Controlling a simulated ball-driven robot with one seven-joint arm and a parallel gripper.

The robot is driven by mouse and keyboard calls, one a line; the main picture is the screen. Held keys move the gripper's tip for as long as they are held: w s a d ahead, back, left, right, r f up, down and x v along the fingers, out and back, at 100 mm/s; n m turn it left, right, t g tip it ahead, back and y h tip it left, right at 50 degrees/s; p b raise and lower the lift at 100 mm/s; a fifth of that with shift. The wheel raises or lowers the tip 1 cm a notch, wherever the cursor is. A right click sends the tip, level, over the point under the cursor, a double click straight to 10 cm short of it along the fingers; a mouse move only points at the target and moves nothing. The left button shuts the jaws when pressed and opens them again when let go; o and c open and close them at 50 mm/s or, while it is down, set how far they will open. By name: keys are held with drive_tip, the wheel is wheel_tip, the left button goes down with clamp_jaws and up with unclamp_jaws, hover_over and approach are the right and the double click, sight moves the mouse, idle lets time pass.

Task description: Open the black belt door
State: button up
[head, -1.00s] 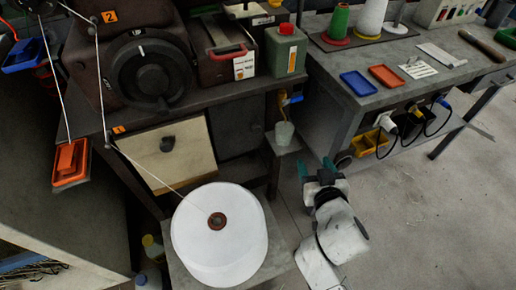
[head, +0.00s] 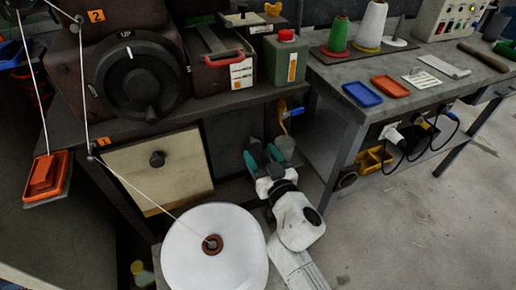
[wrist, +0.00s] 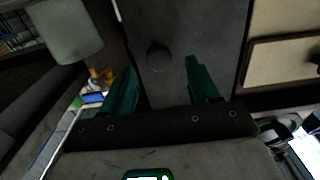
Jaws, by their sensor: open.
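The black belt door (head: 226,140) is a dark grey panel under the bench, right of the cream door. In the wrist view the door (wrist: 205,25) fills the upper middle and looks shut, with a round dark knob (wrist: 158,56) on it. My gripper (head: 262,156) is open and empty, its teal fingers pointing at the door's right part. In the wrist view my gripper (wrist: 161,67) has the knob lying between the lines of its two fingers, apparently beyond the tips. I cannot tell the exact gap. In the head view I cannot make out the knob.
The cream door (head: 160,165) with a dark knob is to the left. A big white spool (head: 215,255) stands close left of my arm, its thread running up left. Open floor lies to the right.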

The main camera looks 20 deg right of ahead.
sight(239, 146)
drive_tip(key=shift+w, duration=1.3)
clamp_jaws()
